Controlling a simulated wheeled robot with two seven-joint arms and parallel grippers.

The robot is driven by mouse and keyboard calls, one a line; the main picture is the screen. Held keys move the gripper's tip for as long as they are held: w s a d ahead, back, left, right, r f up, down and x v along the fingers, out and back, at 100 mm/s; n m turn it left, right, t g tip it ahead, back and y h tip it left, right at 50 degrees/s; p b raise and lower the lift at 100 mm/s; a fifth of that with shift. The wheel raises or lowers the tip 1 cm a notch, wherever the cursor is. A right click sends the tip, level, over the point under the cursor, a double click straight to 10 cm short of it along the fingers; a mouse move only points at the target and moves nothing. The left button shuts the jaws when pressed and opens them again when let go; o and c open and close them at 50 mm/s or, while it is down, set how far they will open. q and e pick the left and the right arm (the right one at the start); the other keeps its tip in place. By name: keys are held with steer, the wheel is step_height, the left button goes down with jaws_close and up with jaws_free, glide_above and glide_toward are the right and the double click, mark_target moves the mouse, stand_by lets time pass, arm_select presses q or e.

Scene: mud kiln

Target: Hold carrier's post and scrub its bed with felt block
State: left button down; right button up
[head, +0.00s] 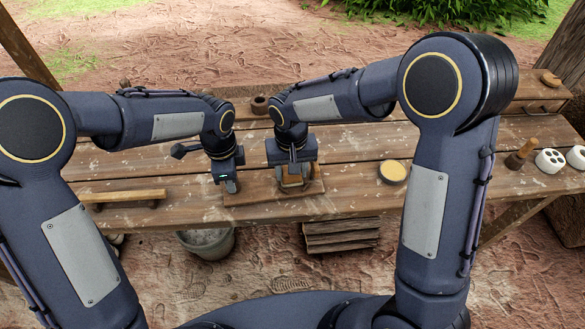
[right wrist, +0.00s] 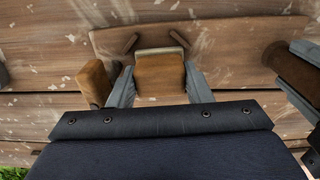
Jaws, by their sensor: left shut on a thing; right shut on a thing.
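The carrier (head: 258,189) is a flat wooden board near the table's front edge; it also shows in the right wrist view (right wrist: 225,40). My left gripper (head: 231,186) is shut on the carrier's post at the board's left end. In the right wrist view the dark brown post (right wrist: 297,72) shows in that gripper at the right edge. My right gripper (head: 292,184) points down over the carrier's bed, shut on the brown felt block (right wrist: 160,74). The block sits between both fingers, over or on the bed; contact is hard to tell.
A brown upright piece (right wrist: 95,82) stands close beside my right gripper's finger. A round tin (head: 393,172) lies right of the carrier. A wooden bar (head: 122,196) lies at left. A brush (head: 521,154) and white holed cylinders (head: 549,160) stand far right.

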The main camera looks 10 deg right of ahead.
steer(key=shift+d, duration=0.4)
steer(key=shift+a, duration=0.45)
stand_by(2.1)
steer(key=shift+r, duration=2)
arm_select(q)
steer(key=c, duration=1)
jaws_free()
steer(key=shift+r, duration=0.1)
step_height(320, 180, up, 12)
steer(key=shift+f, duration=0.1)
